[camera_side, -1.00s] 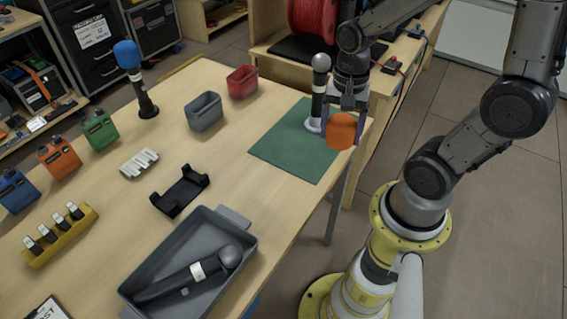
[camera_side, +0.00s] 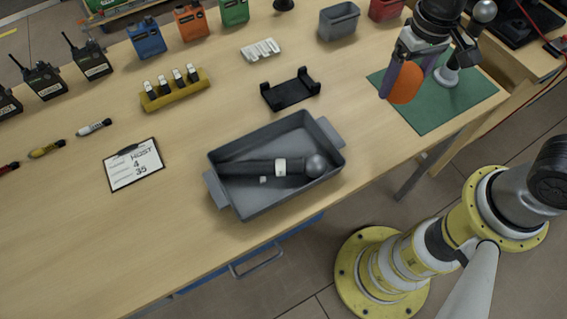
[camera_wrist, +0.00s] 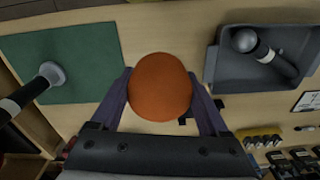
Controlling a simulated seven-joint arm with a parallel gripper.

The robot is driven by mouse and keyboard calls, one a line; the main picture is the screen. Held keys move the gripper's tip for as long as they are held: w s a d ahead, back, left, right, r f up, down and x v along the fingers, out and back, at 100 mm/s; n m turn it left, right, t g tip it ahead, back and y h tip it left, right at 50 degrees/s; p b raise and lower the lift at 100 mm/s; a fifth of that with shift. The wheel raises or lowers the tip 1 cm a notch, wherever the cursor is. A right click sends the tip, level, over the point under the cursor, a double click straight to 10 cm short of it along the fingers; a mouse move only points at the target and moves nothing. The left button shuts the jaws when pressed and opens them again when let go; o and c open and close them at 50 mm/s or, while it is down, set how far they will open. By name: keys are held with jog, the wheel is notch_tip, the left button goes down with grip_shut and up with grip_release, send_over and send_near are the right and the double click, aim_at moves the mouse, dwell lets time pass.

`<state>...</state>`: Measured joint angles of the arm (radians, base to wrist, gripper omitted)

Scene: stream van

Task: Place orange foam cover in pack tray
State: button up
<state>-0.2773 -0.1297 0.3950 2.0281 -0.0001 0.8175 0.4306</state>
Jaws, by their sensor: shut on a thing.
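The orange foam cover (camera_side: 407,84) is held between the fingers of my gripper (camera_side: 402,78), above the table near the left edge of the green mat. In the wrist view the cover (camera_wrist: 160,87) sits between both purple-grey fingers. The grey pack tray (camera_side: 229,199) stands at the front middle of the table, left of and nearer than my gripper in the side view. A dark microphone (camera_side: 262,169) with a grey ball head and white band lies in the tray. The tray also shows at the right in the wrist view (camera_wrist: 223,75).
A microphone (camera_side: 447,76) stands on the green mat (camera_side: 432,115).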

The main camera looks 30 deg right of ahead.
jog(key=s+a+f+n, duration=0.1)
jog(key=s+a+n, duration=0.3)
jog(key=a, duration=0.7)
send_over(289, 146)
jog(key=shift+n, duration=0.4)
notch_tip(289, 146, down, 10)
jog(key=shift+s+r, duration=0.1)
jog(key=shift+f, duration=1.75)
jog(key=shift+f, duration=0.15)
jog(key=o, duration=1.2)
